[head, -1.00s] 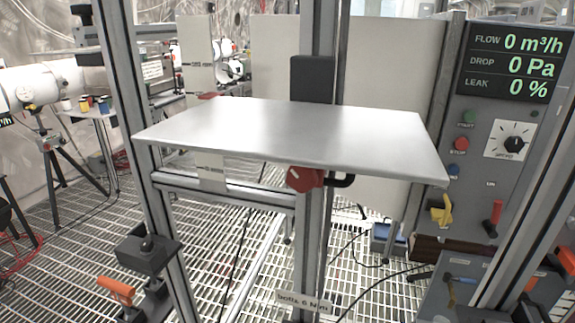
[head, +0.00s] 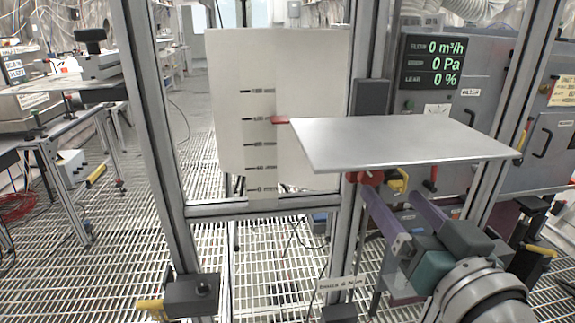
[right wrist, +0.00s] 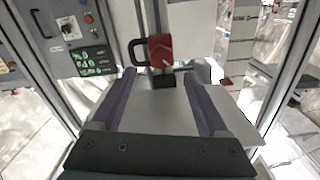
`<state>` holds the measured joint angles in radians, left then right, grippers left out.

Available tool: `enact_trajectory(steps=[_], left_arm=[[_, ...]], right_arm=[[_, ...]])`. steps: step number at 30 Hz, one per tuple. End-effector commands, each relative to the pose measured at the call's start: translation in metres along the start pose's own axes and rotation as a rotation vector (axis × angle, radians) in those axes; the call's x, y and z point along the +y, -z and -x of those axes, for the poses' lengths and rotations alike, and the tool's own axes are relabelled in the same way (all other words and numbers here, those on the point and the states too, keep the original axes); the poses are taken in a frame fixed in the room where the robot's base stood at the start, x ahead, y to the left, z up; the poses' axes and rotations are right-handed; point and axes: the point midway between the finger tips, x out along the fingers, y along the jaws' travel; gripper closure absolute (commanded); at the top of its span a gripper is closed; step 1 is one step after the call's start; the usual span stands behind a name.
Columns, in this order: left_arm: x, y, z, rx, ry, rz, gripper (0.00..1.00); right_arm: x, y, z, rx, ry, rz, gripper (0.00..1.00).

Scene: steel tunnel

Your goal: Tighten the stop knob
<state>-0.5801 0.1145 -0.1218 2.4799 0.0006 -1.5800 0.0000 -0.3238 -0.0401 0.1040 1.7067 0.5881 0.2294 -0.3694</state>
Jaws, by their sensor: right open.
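The red stop knob (head: 370,178) sits on the upright rail just under the grey plate (head: 400,138). The plate partly covers its top in the head view. It also shows in the right wrist view, as a red block (right wrist: 161,52) beside a black crank-shaped handle (right wrist: 137,52). My right gripper (head: 392,194) is below the plate, with its two purple fingers pointing toward the knob. It is open and empty. In the right wrist view the knob lies ahead of the gap between the fingertips (right wrist: 158,76), and no contact shows. My left gripper is not in view.
A scale board (head: 262,160) with a red pointer (head: 282,120) stands left of the plate. Aluminium posts (head: 150,110) frame the rig. A black clamp (head: 192,295) is at lower left. The control panel (head: 433,62) is behind, right.

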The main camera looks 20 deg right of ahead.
Motion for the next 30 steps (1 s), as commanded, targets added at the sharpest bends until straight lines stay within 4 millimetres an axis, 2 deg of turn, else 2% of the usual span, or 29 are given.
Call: enact_trajectory(steps=[3, 9, 14, 21, 30], left_arm=[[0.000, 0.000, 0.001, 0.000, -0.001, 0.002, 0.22], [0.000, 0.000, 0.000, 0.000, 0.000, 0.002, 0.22], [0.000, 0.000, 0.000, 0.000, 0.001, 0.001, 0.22], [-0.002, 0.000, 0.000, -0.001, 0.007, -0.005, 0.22], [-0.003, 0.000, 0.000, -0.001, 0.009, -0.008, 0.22]], right_arm=[[0.000, 0.001, -0.024, 0.002, 0.002, 0.002, 0.22], [0.000, 0.000, -0.050, 0.000, 0.001, 0.002, 0.22], [0.000, 0.000, -0.058, -0.001, 0.001, 0.001, 0.22], [0.000, 0.000, -0.059, -0.001, 0.001, 0.001, 0.22], [0.000, 0.000, -0.058, -0.001, 0.002, 0.001, 0.55]])
